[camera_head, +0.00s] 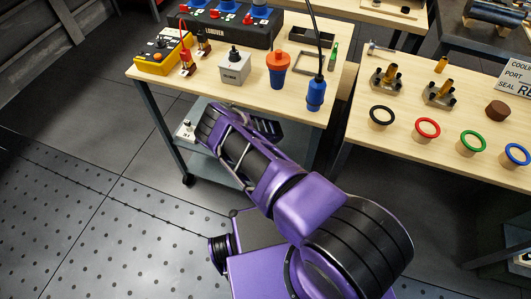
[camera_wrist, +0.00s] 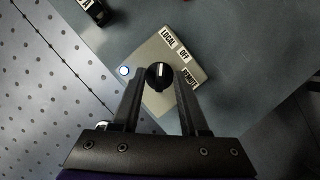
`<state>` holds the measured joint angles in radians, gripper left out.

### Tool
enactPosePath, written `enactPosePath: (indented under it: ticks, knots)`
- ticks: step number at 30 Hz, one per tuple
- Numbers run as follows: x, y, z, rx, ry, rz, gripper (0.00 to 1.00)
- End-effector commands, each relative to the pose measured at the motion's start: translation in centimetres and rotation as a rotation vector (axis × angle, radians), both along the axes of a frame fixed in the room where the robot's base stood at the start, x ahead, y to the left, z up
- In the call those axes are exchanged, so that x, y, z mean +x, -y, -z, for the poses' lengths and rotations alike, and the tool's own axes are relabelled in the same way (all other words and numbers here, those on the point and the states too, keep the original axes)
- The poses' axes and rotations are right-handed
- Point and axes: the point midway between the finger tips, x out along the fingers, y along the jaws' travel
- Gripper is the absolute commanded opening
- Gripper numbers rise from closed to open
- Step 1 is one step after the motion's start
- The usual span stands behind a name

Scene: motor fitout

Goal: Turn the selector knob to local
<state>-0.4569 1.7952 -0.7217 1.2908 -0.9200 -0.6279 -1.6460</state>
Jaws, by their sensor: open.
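The selector box (camera_wrist: 158,48) is grey with the labels LOCAL, OFF and one partly hidden that seems to read REMOTE. Its black round knob (camera_wrist: 160,78) has a white mark that points up in the wrist view, towards LOCAL. My gripper (camera_wrist: 160,74) is open, with one finger on each side of the knob. I cannot tell whether either finger touches it. In the head view a small part of the box (camera_head: 185,131) shows on the lower shelf, beside my arm, which hides the gripper's fingers.
The shelf (camera_head: 207,166) lies under a wooden workbench (camera_head: 205,92) that carries a yellow control box (camera_head: 160,58), a grey box (camera_head: 233,66) and orange and blue connectors. A second bench (camera_head: 365,140) with coloured rings stands at right. The floor at left is clear.

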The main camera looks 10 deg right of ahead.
Motion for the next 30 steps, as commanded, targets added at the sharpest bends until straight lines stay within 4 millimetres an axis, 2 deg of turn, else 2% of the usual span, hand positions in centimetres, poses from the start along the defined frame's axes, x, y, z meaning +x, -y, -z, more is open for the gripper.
enactPosePath:
  ticks: [7,15,21,25,30]
  knots:
    - [-1.0,0.1,-3.0,0.001,0.001,0.002,0.44]
    - [-7.4,1.4,-2.5,-0.002,-0.005,0.001,0.44]
    - [-11.0,2.2,-2.6,-0.002,-0.002,0.001,0.44]
    - [-12.3,2.4,-2.6,0.000,-0.001,0.000,0.44]
    - [-12.9,2.5,-2.6,0.000,0.000,-0.001,0.44]
